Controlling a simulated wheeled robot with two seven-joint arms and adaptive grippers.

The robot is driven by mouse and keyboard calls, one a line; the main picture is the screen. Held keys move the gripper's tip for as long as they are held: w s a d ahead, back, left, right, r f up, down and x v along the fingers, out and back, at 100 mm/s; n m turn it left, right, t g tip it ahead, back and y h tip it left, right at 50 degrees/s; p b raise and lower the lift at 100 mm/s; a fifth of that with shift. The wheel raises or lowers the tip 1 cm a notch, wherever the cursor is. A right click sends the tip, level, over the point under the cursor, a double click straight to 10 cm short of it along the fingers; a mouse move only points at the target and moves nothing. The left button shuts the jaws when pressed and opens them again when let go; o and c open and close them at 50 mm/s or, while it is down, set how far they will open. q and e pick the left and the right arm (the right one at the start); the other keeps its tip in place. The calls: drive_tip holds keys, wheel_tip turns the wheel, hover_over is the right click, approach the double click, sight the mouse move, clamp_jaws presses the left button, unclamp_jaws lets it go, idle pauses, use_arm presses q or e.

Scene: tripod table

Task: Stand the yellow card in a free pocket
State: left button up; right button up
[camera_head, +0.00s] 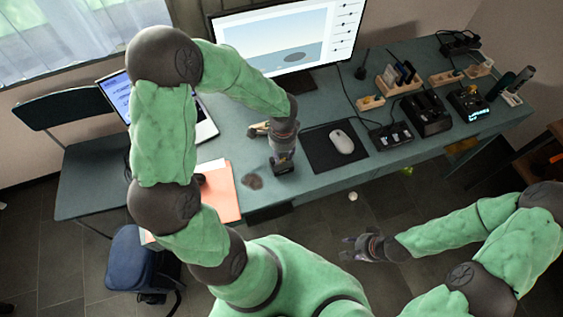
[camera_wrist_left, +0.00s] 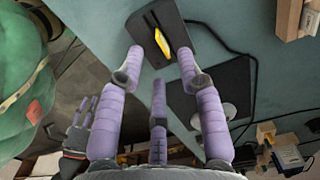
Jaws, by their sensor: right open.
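The yellow card (camera_wrist_left: 162,43) lies on or in a dark, flat box-like thing (camera_wrist_left: 178,75) beyond my left fingertips; which of the two I cannot tell. My left gripper (camera_head: 283,168) is low over the desk's front part, and in the left wrist view (camera_wrist_left: 161,62) its fingers are spread, with gaps on both sides of the card. In the head view the card is mostly hidden by this gripper. A wooden holder (camera_head: 390,92) with several upright cards stands right of the mouse pad. My right gripper (camera_head: 358,249) is open and empty, in front of the desk.
The desk (camera_head: 235,115) carries a monitor (camera_head: 290,35), a laptop (camera_head: 205,118), a mouse (camera_head: 342,141) on a dark pad (camera_head: 318,150), and black devices (camera_head: 425,115) at the right. Orange paper (camera_head: 222,190) lies at the front left. A blue stool (camera_head: 140,262) stands below.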

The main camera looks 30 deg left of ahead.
sight(283, 158)
use_arm(q)
drive_tip(key=f, duration=0.2)
drive_tip(key=f+b, duration=0.1)
drive_tip(key=shift+w+f, duration=0.2)
drive_tip(key=shift+f, duration=0.15)
clamp_jaws()
use_arm(e)
drive_tip(key=shift+f, duration=0.8)
use_arm(q)
drive_tip(key=shift+r, duration=0.15)
